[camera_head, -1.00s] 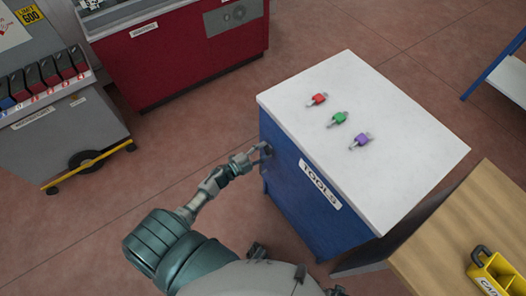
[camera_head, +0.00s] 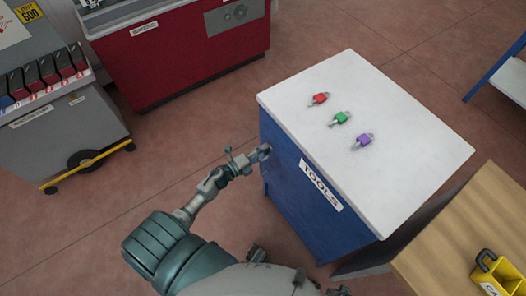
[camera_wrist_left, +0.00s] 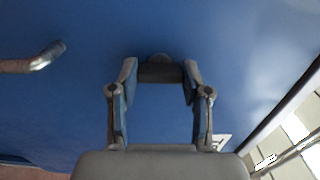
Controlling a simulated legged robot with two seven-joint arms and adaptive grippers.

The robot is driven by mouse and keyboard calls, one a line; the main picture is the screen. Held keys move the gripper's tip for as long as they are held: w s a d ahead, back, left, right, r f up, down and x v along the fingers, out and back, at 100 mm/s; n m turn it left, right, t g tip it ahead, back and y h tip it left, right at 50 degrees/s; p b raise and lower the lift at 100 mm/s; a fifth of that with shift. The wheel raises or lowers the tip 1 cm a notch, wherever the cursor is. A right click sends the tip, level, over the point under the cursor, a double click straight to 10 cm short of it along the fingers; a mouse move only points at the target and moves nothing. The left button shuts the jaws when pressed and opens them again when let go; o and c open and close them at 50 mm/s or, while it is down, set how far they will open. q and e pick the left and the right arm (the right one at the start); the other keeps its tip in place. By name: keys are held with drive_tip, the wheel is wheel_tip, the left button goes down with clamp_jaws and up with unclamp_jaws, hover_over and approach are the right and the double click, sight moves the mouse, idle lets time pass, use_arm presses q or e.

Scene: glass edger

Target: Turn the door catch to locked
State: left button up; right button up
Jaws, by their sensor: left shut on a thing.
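The blue cabinet (camera_head: 290,190) has a white top and a "TOOLS" label. My left gripper (camera_head: 264,152) is at the cabinet's blue door near its far left edge. In the left wrist view, the gripper's two fingers (camera_wrist_left: 160,75) are closed on the sides of a small dark catch (camera_wrist_left: 160,73) on the blue door face (camera_wrist_left: 75,110). The catch is mostly hidden by the gripper in the head view, and I cannot read its lock marking. My right gripper is not in view.
A bent metal handle (camera_wrist_left: 35,60) sticks out left of the catch in the wrist view. Red (camera_head: 319,99), green (camera_head: 341,118) and purple (camera_head: 362,141) padlocks lie on the cabinet top. A wooden table (camera_head: 450,235) with a yellow caddy stands at right.

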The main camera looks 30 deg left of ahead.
use_arm(q)
drive_tip(key=shift+s+d+f, duration=0.1)
drive_tip(key=shift+f, duration=0.1)
drive_tip(key=o, duration=1.2)
drive_tip(key=shift+c, duration=0.2)
drive_tip(key=v, duration=1.2)
drive_tip(key=shift+f, duration=0.1)
